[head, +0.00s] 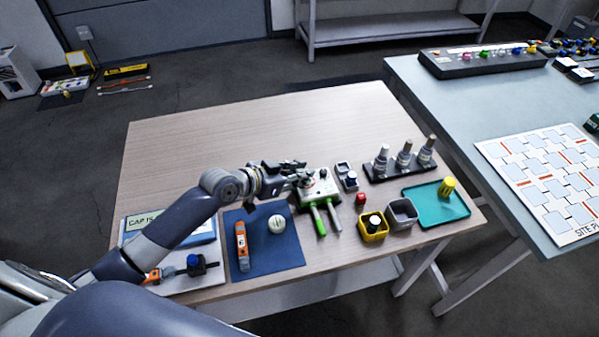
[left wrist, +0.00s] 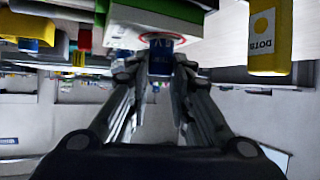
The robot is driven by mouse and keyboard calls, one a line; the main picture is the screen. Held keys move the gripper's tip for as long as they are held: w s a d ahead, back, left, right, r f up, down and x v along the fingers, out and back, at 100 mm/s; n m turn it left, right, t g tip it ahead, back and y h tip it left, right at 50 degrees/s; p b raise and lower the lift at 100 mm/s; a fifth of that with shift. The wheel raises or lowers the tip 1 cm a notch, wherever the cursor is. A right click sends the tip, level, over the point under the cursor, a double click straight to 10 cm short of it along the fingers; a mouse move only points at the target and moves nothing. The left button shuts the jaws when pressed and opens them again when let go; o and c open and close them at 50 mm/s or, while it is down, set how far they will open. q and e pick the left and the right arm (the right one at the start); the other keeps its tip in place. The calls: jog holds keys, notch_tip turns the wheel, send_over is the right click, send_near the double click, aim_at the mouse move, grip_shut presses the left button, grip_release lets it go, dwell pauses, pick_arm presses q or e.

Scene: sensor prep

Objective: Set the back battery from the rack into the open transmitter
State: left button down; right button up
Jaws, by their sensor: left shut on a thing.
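My left gripper (head: 296,176) is at the back left of a white and green box (head: 326,184) on the wooden table. In the left wrist view the fingers (left wrist: 160,72) are shut on a small blue battery (left wrist: 160,58) with white lettering. It is right at the white face with a red ring (left wrist: 150,40); whether it touches cannot be told. In the head view the gripper hides the battery. A small grey open case with a blue part (head: 348,181) lies to the right of the box; I cannot tell which item is the transmitter. My right gripper is out of view.
A black rack (head: 385,174) with three silver cylinders stands at the back right. A yellow bin (head: 373,234), a grey bin (head: 401,217) and a teal tray (head: 430,210) lie to the right. A blue mat (head: 262,262) holds an orange tool and a round white item.

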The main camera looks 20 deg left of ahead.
pick_arm(q)
jog(key=shift+f, duration=0.1)
dwell(0.3)
jog(key=c, duration=1.3)
grip_release()
jog(key=shift+c, duration=0.2)
jog(key=shift+o, duration=1.2)
jog(key=shift+r+p, duration=0.65)
jog(key=shift+p, duration=0.05)
notch_tip(320, 180, up, 6)
jog(key=p, duration=0.5)
jog(key=shift+f, duration=0.1)
